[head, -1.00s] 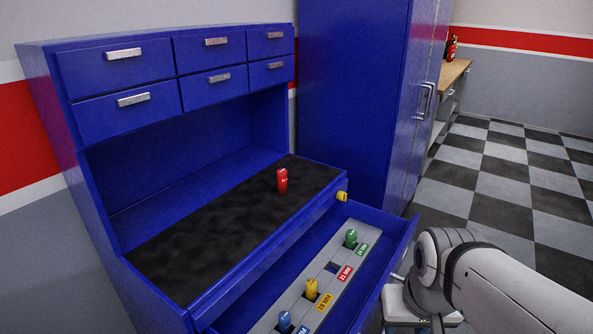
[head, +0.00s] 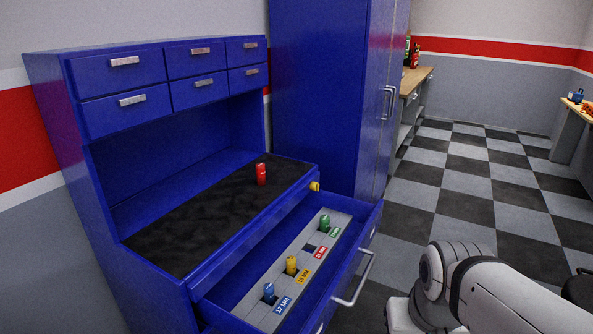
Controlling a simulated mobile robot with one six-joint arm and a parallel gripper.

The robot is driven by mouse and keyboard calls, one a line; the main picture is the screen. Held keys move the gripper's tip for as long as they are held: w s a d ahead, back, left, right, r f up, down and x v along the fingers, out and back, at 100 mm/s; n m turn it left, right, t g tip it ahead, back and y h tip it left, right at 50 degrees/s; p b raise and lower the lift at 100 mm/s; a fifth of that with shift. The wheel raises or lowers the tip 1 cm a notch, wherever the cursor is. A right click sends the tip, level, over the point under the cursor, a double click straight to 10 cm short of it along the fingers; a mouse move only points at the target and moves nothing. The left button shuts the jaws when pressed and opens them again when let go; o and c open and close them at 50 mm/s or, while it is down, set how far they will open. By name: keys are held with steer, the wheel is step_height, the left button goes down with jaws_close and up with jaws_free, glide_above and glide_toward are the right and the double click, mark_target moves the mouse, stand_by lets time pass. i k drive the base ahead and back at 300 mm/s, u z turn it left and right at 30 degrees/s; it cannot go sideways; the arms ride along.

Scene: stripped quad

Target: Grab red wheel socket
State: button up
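The red wheel socket (head: 261,174) stands upright on the black worktop (head: 190,225) of the blue cabinet, near its right end. Below it, a blue drawer (head: 345,262) is pulled open. In the drawer lies a grey holder (head: 295,262) with a green socket (head: 325,222), a yellow socket (head: 291,265) and a blue socket (head: 269,291). The slot by the red label (head: 320,253) is empty. My arm shows at the lower right, apart from the red socket. My gripper itself is not visible.
A tall blue cabinet (head: 318,95) stands right of the workbench. The open drawer juts out in front of the worktop. A wooden-topped counter (head: 415,80) with a fire extinguisher (head: 414,56) is further back.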

mark_target(261, 167)
steer(key=z, duration=1)
steer(key=i, duration=2.2)
steer(key=u, duration=3.15)
steer(key=i, duration=0.5)
steer(key=u, duration=0.05)
